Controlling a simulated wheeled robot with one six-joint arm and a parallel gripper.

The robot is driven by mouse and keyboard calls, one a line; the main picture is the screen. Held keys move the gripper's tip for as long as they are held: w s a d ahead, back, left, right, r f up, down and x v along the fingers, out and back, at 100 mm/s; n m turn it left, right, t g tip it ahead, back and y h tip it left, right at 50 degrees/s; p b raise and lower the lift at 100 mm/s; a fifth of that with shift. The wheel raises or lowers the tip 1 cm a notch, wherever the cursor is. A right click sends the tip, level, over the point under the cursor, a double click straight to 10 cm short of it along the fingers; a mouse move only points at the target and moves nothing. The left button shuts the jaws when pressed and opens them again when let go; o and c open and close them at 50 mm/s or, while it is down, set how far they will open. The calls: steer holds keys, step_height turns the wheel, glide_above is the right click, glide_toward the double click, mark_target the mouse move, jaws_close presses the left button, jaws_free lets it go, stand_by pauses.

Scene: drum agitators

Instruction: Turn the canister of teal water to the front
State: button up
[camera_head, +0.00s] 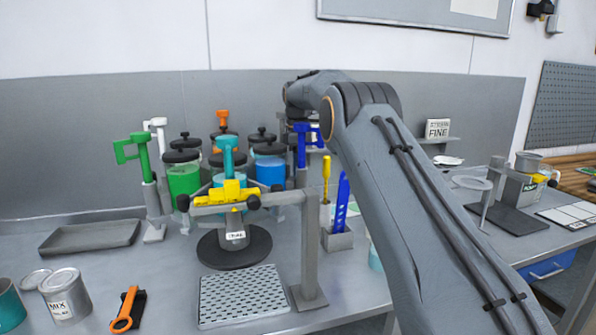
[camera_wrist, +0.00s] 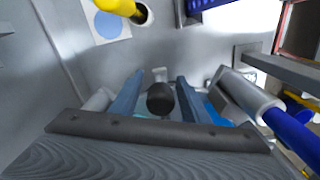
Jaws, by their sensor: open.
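A round carousel with a dark base (camera_head: 234,250) holds several black-lidded canisters. A green canister (camera_head: 183,180) is at its left and a blue canister (camera_head: 270,172) at its right. A canister with blue-teal liquid (camera_head: 218,181) shows at the front, partly hidden by a teal handle (camera_head: 228,157) and a yellow-topped bar (camera_head: 225,194). Liquids at the back are hidden. In the wrist view, my gripper (camera_wrist: 155,83) is open, with a black round knob (camera_wrist: 160,98) showing between its fingers. I cannot tell whether they touch it. My arm hides the gripper in the head view.
A green-handled post (camera_head: 144,165) stands left of the carousel, a blue-handled post (camera_head: 301,145) right of it. A grey frame post (camera_head: 309,250) stands at the front right. A perforated tray (camera_head: 242,295) and a MIX can (camera_head: 65,295) lie in front.

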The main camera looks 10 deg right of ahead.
step_height(320, 180, up, 7)
steer(key=shift+r+b, duration=0.15)
steer(key=shift+b, duration=0.55)
steer(key=shift+r, duration=0.15)
